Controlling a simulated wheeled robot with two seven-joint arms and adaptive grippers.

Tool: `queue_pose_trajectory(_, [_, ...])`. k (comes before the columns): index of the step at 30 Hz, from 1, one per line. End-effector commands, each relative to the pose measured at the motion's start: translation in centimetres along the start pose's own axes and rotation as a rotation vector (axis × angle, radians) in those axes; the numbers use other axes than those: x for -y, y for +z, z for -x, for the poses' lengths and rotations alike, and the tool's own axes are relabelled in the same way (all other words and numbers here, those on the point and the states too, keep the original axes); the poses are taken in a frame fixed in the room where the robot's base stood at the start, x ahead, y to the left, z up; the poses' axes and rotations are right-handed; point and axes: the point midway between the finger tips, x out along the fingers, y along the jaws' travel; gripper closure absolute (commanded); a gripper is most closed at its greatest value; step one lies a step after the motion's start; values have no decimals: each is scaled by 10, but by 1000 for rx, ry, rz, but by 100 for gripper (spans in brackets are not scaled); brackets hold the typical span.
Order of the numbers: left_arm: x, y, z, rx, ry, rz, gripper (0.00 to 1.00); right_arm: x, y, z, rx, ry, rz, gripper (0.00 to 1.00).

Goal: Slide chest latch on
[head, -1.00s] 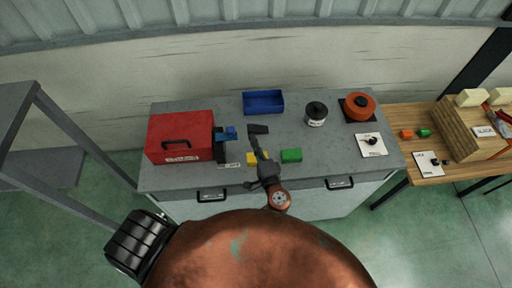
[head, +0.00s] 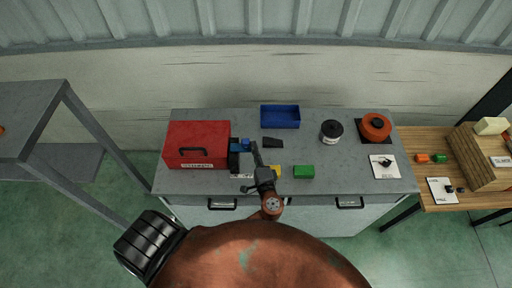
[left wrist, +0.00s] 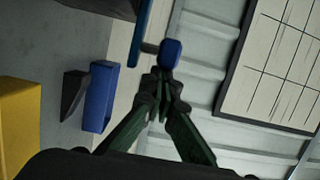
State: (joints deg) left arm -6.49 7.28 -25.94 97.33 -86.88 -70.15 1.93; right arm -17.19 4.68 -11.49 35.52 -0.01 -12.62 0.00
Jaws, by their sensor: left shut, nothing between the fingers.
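The red chest (head: 180,158) stands at the left of the grey worktop. Its blue latch piece (head: 244,146) shows at the chest's right side, by a dark upright part. My left gripper (head: 255,149) is shut and empty, just right of the latch. In the left wrist view the closed fingertips (left wrist: 163,88) are directly below a blue knob (left wrist: 171,53) on a grey rod that joins a blue bar (left wrist: 142,32). The picture does not settle whether the fingertips touch the knob. My right gripper is out of view.
On the worktop (head: 345,190) are a blue tray (head: 281,124), a black wedge (head: 273,143), a yellow block (head: 276,171) partly behind my arm, a green block (head: 304,172), a jar (head: 332,132) and an orange pot (head: 375,127). A wooden table (head: 408,143) adjoins at right.

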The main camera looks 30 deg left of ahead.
Motion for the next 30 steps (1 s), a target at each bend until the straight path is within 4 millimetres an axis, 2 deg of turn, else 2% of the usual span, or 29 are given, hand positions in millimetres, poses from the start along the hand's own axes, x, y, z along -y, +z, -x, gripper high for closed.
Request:
queue_pose_trajectory(3, [-1,20,-5,3,0,-2,100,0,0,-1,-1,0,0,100])
queue_pose_trajectory(6, [0,33,-8,1,-1,-2,100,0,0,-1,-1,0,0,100])
queue_pose_trajectory(15, [1,36,-9,5,-2,-1,100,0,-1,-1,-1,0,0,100])
queue_pose_trajectory(20, [0,30,-7,5,-1,0,100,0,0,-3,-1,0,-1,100])
queue_pose_trajectory(26, [-3,-2,6,1,1,2,100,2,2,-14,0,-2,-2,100])
queue_pose_trajectory(30, [-5,-2,38,1,5,-1,100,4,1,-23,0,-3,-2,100])
